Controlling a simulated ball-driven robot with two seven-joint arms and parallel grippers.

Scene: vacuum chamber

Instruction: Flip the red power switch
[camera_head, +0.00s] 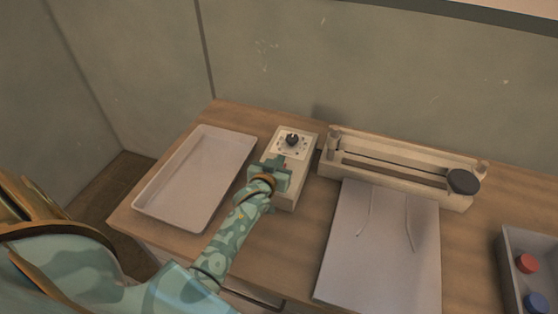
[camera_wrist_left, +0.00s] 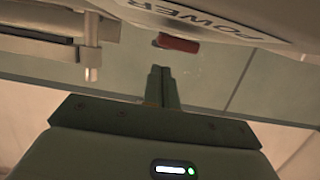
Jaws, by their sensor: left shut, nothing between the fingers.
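The cream control box (camera_head: 307,150) stands on the wooden table, with a black knob (camera_head: 292,140) on its top face. My left gripper (camera_head: 281,163) is over the near part of the box and hides the red switch in the head view. In the left wrist view, the red power switch (camera_wrist_left: 178,43) shows on the box beside the dark word POWER. The shut, empty fingertips (camera_wrist_left: 161,70) point toward the switch, with a small gap in the picture. I cannot tell their true distance from it. My right gripper is not in view.
A pale empty tray (camera_head: 163,208) lies left of the box. A cream sealing device (camera_head: 400,178) with a black round knob stands to the right, with a flat pale bag (camera_head: 385,255) before it. A grey bin (camera_head: 509,262) at right holds red and blue round items.

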